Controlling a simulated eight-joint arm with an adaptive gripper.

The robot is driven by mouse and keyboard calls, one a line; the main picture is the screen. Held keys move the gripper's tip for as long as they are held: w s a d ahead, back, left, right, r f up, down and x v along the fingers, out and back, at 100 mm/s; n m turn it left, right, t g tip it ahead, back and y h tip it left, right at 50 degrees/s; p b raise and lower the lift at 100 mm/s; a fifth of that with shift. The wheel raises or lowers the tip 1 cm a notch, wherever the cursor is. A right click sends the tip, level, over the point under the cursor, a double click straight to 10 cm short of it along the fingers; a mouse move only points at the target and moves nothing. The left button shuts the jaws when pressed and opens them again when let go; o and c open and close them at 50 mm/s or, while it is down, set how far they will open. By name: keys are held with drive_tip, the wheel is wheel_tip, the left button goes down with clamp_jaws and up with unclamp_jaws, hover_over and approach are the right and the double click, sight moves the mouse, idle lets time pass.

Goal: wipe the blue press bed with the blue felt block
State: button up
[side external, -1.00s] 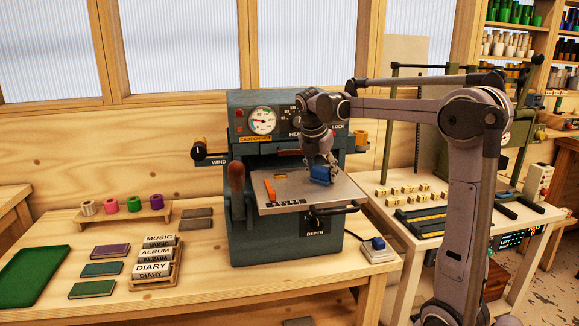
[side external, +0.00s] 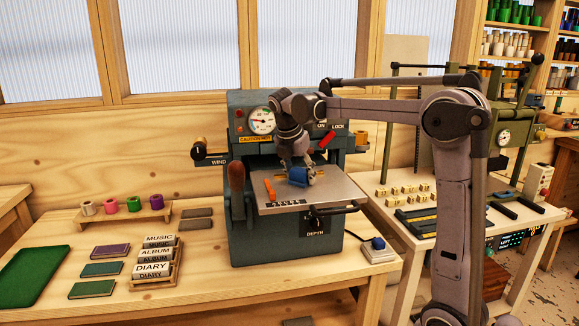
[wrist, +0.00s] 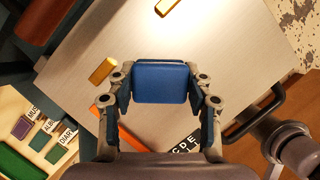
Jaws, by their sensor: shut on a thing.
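The blue felt block (side external: 299,177) is held in my gripper (side external: 296,170) over the press bed (side external: 335,190). In the wrist view the block (wrist: 161,82) sits squarely between the two fingers of my gripper (wrist: 161,95), which are shut on it. The bed is a flat pale metallic plate on the blue-grey press (side external: 245,245); it also shows in the wrist view (wrist: 235,60). The block is at or just above the bed's surface; I cannot tell whether it touches. The block's underside is hidden.
An orange bar (side external: 270,190) lies on the bed's left side, beside dark letter pieces (side external: 286,203). Brass pieces (wrist: 103,70) lie near the block. The press's dark handle (side external: 236,178) stands at left. A letter rack (side external: 155,265) and coloured foil rolls (side external: 134,204) are on the bench.

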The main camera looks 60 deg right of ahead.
sight(288, 183)
drive_tip(key=w+a, duration=0.2)
drive_tip(key=w, duration=0.1)
drive_tip(key=shift+a, duration=0.4)
drive_tip(key=shift+w+a, duration=0.1)
drive_tip(key=shift+w, duration=0.1)
drive_tip(key=shift+w+d, duration=0.15)
drive_tip(key=shift+d, duration=0.2)
drive_tip(key=shift+s+d, duration=4.2)
drive_tip(key=shift+s, duration=0.1)
drive_tip(key=shift+w+a+r, duration=0.1)
drive_tip(key=shift+w+a, duration=4.25)
drive_tip(key=shift+a, duration=0.05)
wheel_tip(288, 183, up, 8)
drive_tip(key=shift+s+r, duration=0.1)
